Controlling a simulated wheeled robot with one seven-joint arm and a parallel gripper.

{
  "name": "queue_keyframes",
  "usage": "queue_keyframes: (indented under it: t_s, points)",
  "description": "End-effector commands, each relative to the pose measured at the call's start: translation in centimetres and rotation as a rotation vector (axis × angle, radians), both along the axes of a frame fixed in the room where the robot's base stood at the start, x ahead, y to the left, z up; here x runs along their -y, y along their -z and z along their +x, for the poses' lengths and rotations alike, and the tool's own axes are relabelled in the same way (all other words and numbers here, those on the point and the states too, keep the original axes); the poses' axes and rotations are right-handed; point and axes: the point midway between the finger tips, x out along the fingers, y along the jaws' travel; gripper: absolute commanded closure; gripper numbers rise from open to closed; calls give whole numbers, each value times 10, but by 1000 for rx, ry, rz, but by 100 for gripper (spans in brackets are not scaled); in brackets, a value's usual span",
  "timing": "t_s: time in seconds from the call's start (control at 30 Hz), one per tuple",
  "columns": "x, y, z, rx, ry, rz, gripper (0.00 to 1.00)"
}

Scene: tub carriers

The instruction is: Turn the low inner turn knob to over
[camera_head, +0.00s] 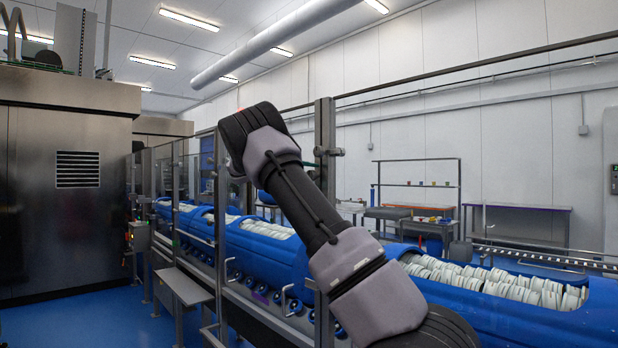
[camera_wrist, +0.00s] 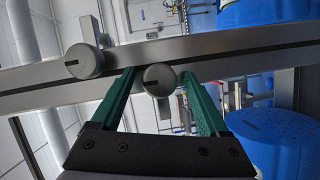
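Two round grey knobs sit on a metal rail (camera_wrist: 235,43) in the wrist view. One knob (camera_wrist: 160,80) is near the picture's middle, between my gripper's green fingers. The other knob (camera_wrist: 84,61) is to the left, outside the fingers. Each knob has a short dark mark on the left part of its face. My gripper (camera_wrist: 158,75) is open, with a gap on each side of the middle knob. I cannot tell whether the knob is in depth between the fingertips or beyond them. In the head view my arm shows, but its gripper and the knobs cannot be made out.
A long line of blue tubs (camera_head: 262,252) filled with white pieces runs behind a metal-framed guard with posts (camera_head: 325,180). A large steel cabinet (camera_head: 60,190) stands at left. Blue floor (camera_head: 110,320) is clear between them. Blue tubs (camera_wrist: 285,140) also show at the wrist view's right.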

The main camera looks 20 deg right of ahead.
Motion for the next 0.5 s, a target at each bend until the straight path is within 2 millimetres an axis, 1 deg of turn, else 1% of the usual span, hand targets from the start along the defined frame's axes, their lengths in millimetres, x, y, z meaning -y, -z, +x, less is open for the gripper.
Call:
queue_keyframes:
  t_s: [0.07, 0.17, 0.5]
  points:
    - [-3, 0, 0, 1, -1, 0, 22]
    - [-14, -2, 1, 2, -2, -2, 22]
    - [-81, -7, 3, 1, -3, -1, 22]
